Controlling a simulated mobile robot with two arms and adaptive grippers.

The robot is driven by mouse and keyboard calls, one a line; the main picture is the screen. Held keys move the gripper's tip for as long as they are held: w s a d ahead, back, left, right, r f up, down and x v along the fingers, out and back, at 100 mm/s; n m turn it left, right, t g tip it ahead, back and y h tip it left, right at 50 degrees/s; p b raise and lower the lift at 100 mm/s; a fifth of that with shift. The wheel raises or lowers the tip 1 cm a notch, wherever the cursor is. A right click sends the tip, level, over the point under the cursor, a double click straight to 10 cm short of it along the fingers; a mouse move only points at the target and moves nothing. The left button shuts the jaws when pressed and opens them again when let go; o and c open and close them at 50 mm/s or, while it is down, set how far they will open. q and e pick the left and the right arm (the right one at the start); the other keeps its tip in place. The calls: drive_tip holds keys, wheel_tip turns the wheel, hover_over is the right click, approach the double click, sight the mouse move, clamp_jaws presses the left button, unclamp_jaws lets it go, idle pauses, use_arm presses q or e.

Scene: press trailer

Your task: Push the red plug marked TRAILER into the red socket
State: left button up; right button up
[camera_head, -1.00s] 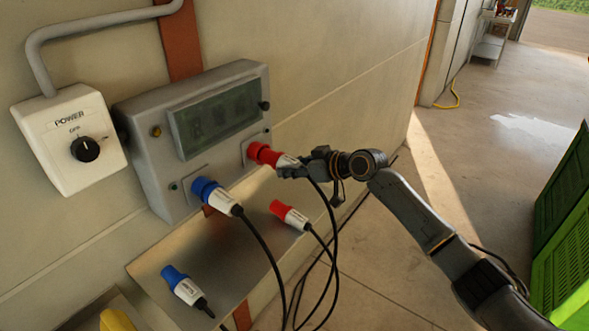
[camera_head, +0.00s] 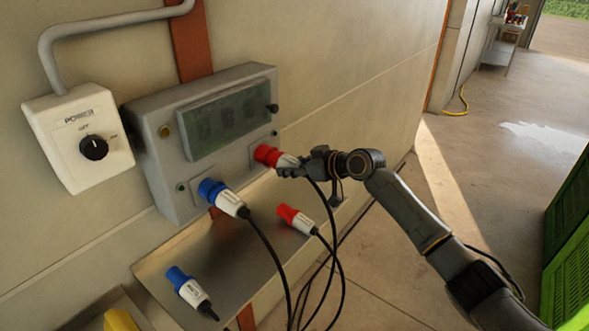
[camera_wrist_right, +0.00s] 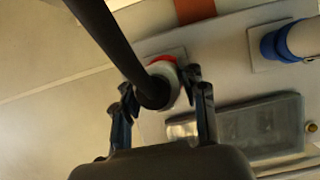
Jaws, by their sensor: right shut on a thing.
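A red plug with a white body (camera_head: 284,160) is at the red socket (camera_head: 258,149) on the right side of the grey panel (camera_head: 152,167). My right gripper (camera_head: 290,170) is shut on the plug's white body. In the right wrist view the fingers (camera_wrist_right: 160,100) flank the plug, and its black cable (camera_wrist_right: 105,30) runs across the picture. A red rim (camera_wrist_right: 160,60) shows behind the plug. How deep the plug sits, and its label, I cannot tell. My left gripper is not in view.
A blue plug (camera_head: 222,197) is at the panel's left socket. A second red plug (camera_head: 296,219) and a second blue plug (camera_head: 189,290) lie on the metal shelf (camera_head: 228,262). A power switch box (camera_head: 78,140) is on the wall. Cables hang below the panel.

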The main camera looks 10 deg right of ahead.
drive_tip(key=shift+w+a+b, duration=0.35)
drive_tip(key=shift+w+a, duration=0.2)
drive_tip(key=shift+w, duration=0.15)
drive_tip(key=o, duration=1.4)
drive_tip(key=shift+c, duration=0.2)
